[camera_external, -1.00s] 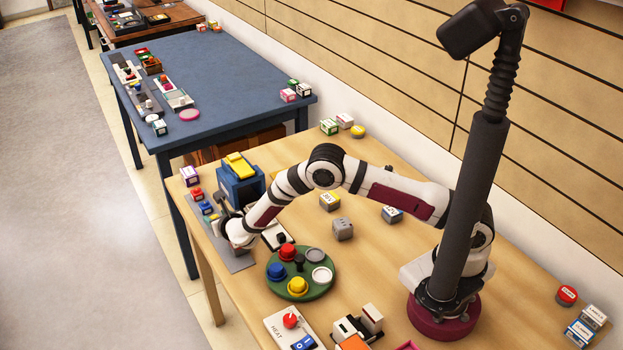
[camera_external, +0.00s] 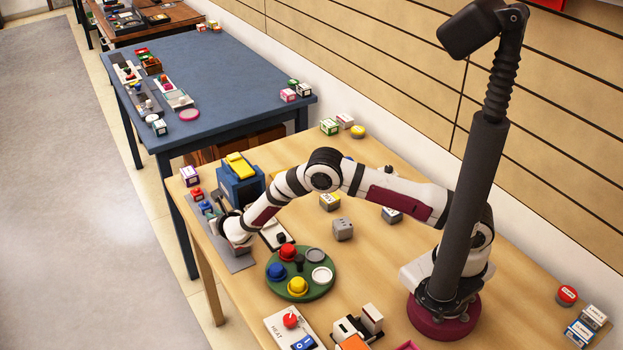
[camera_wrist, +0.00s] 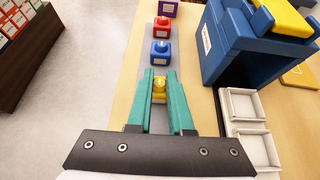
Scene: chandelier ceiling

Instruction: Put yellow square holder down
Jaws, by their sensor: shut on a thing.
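The yellow square holder (camera_wrist: 159,96) has a rounded yellow top and sits between the teal fingers of my gripper (camera_wrist: 159,75) in the wrist view. My gripper is shut on it, and the fingers cover its sides. A grey strip (camera_wrist: 153,62) runs beneath and ahead of it. I cannot tell whether the holder touches the strip. In the external view my gripper (camera_external: 218,222) is low over the grey strip at the table's left edge, and the yellow holder is mostly hidden there.
A blue holder (camera_wrist: 161,52) and a red holder (camera_wrist: 162,27) stand in line ahead. A large blue box with a yellow top (camera_external: 240,182) and a white tray (camera_wrist: 246,105) are on the right. The table edge lies close on the left.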

